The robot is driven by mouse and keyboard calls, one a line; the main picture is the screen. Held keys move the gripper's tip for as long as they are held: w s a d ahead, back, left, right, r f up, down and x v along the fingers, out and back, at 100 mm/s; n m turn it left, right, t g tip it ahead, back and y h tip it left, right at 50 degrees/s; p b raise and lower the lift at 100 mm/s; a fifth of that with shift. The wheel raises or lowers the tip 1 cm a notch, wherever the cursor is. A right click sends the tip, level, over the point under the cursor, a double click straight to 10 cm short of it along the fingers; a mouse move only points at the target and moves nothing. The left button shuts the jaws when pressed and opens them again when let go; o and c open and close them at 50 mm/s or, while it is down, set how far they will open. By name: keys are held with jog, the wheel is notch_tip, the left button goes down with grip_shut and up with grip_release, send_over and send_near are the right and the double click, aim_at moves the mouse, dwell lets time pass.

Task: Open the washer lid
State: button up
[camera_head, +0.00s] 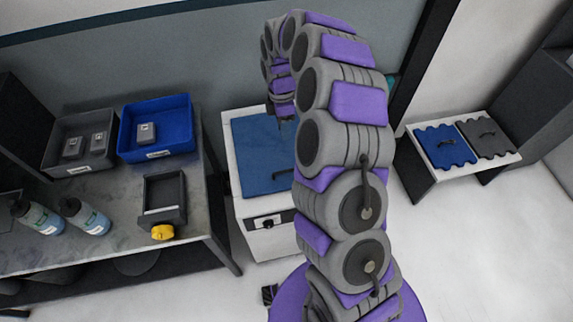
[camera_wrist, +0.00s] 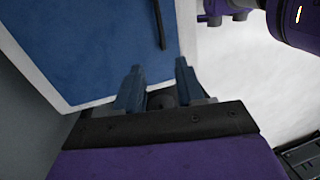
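The washer (camera_head: 265,241) is a white box with a dark control panel on its front. Its blue lid (camera_head: 255,150) lies flat and shut on top. A dark bar handle (camera_head: 282,173) sits near the lid's front edge, partly hidden by my arm in the head view. In the wrist view the blue lid (camera_wrist: 85,45) fills the upper left, and the dark handle (camera_wrist: 159,24) is beyond my fingertips. My gripper (camera_wrist: 158,72) is open with nothing between its two blue fingers. In the head view it hangs above the lid's far part, apart from the handle.
Left of the washer is a grey table (camera_head: 115,195) with a blue bin (camera_head: 157,128), a grey bin (camera_head: 80,141), bottles (camera_head: 85,216) and a dark tray with a yellow knob (camera_head: 163,205). A low bench (camera_head: 440,174) stands right. White floor between is clear.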

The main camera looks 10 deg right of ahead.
jog(key=b, duration=0.3)
send_over(287, 174)
notch_tip(287, 174, down, 16)
jog(key=shift+a+r, duration=0.1)
jog(key=shift+r, duration=0.15)
jog(key=shift+s+d+f, duration=0.1)
jog(key=shift+d+f, duration=0.1)
jog(key=shift+f, duration=0.25)
jog(key=shift+c, duration=0.5)
jog(key=shift+a, duration=0.1)
grip_shut()
